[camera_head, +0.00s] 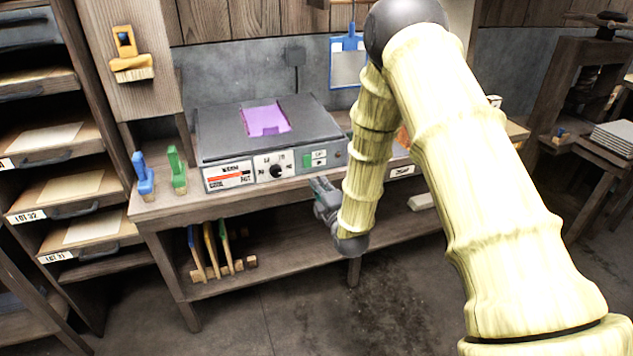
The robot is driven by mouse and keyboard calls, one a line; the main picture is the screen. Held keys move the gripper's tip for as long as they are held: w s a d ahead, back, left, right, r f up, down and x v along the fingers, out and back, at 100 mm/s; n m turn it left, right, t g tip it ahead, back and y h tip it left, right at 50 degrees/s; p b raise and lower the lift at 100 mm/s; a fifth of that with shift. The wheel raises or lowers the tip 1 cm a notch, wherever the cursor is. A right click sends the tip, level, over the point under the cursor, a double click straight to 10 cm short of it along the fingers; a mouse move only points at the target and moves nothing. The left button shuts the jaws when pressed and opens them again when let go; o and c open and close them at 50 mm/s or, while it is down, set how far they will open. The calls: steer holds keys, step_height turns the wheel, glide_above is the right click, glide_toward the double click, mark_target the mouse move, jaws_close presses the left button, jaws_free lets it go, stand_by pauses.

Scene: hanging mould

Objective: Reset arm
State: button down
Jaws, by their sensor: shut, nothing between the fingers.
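My gripper (322,197) is at the end of my bent, pale yellow arm, in front of the workbench (215,200) near its front edge and just below the grey machine. It looks shut and holds nothing. It is small in view and partly hidden by my own wrist. A purple sheet-like piece (266,116) lies on top of the grey machine (210,135), apart from my gripper. A blue mould-like frame (348,60) hangs on the back wall, partly behind my arm.
A blue tool (143,174) and a green tool (177,168) stand at the bench's left end. Several boards stand on the lower shelf (290,263). A drawer rack (50,140) is at the left. A stand (592,140) with stacked plates is at the right. The floor in front is clear.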

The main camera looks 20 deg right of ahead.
steer(key=shift+s+r, duration=0.1)
steer(key=shift+s, duration=0.05)
stand_by(0.3)
steer(key=s+a+f+m+g, duration=0.2)
steer(key=s+f+m+g, duration=0.7)
steer(key=s+f, duration=1.3)
steer(key=s+f+m+g, duration=0.3)
steer(key=s, duration=0.7)
steer(key=s+f+m+g, duration=0.3)
steer(key=s, duration=0.7)
steer(key=s+f+m+g+h, duration=0.1)
steer(key=s+f+m+g, duration=0.2)
steer(key=s, duration=0.6)
steer(key=shift+s+a+f+m+g+p, duration=0.15)
steer(key=shift+s+f+m+g+p, duration=0.15)
steer(key=shift+s+f+m+p, duration=0.15)
steer(key=shift+w, duration=0.1)
